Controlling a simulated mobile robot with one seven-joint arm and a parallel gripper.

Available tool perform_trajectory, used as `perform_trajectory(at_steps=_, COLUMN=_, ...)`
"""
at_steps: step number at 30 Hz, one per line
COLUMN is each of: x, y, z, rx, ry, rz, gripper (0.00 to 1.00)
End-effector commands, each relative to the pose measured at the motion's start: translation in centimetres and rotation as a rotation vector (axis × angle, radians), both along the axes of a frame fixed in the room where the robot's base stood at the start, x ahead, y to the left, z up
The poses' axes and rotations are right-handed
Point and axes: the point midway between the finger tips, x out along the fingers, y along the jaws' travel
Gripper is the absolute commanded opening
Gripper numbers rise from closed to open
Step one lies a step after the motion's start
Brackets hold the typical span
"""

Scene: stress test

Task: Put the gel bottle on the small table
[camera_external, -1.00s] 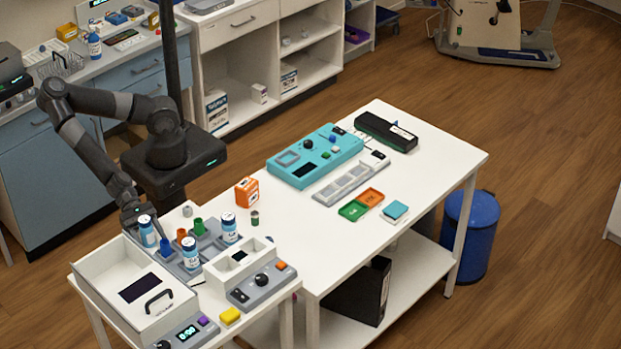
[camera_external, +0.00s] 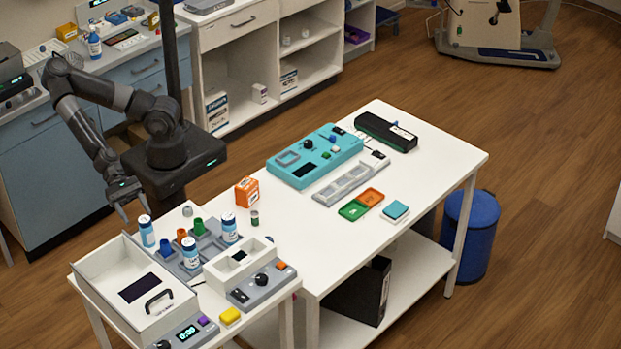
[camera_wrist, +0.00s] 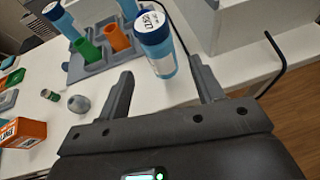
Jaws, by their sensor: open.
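One bottle (camera_external: 147,231) stands upright at the table's back left, nearest my gripper (camera_external: 135,210). In the wrist view this bottle (camera_wrist: 156,48) stands just beyond and between the fingertips of my gripper (camera_wrist: 165,82). The gripper is open and empty, above and behind the bottle.
The grey rack (camera_external: 210,240) holds coloured cups. A white drawer box (camera_external: 130,290) stands close at left. An orange box (camera_external: 247,191) and small jar (camera_external: 255,218) are on the adjoining white table (camera_external: 290,240). Another blue bottle (camera_external: 94,45) is on the back counter.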

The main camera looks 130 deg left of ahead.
Motion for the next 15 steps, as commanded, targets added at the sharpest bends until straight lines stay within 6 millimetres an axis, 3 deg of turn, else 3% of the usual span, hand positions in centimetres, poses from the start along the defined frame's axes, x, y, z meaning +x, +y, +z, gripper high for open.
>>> perform_trajectory(at_steps=6, x=-1.6, y=0.2, z=0.7, rx=0.001, ry=0.0, rz=-0.002, gripper=0.61)
perform_trajectory(at_steps=15, x=-2.0, y=0.4, z=0.9, rx=0.0, ry=0.0, rz=0.0, gripper=0.61)
